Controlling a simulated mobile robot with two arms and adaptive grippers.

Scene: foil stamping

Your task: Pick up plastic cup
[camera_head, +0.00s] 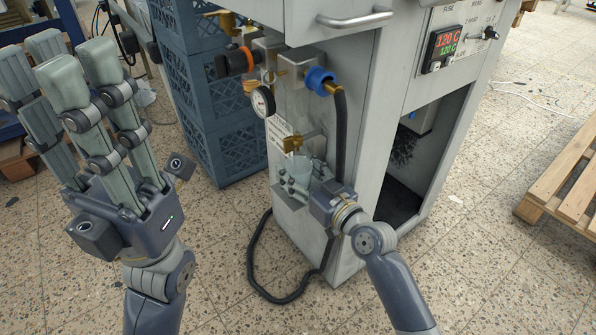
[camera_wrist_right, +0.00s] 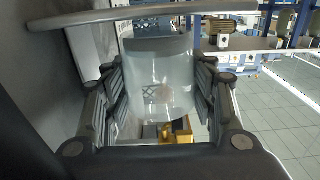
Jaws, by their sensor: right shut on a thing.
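A clear plastic cup (camera_wrist_right: 160,85) is between the two fingers of my right gripper in the right wrist view, with a finger against each side. The right gripper (camera_head: 300,175) is shut on it, in front of the grey machine's side, just below the brass valve (camera_head: 291,143). In the head view the cup is small and hard to tell apart from the grey fingers. My left gripper (camera_head: 55,75) is at the left of the head view, its fingers pointing up and spread apart, with nothing between them.
The grey machine (camera_head: 335,90) has a gauge (camera_head: 263,101), a blue fitting (camera_head: 320,81) and a black hose (camera_head: 252,262) looping onto the floor. Blue crates (camera_head: 205,95) stand behind it. A wooden pallet (camera_head: 565,185) lies at the right.

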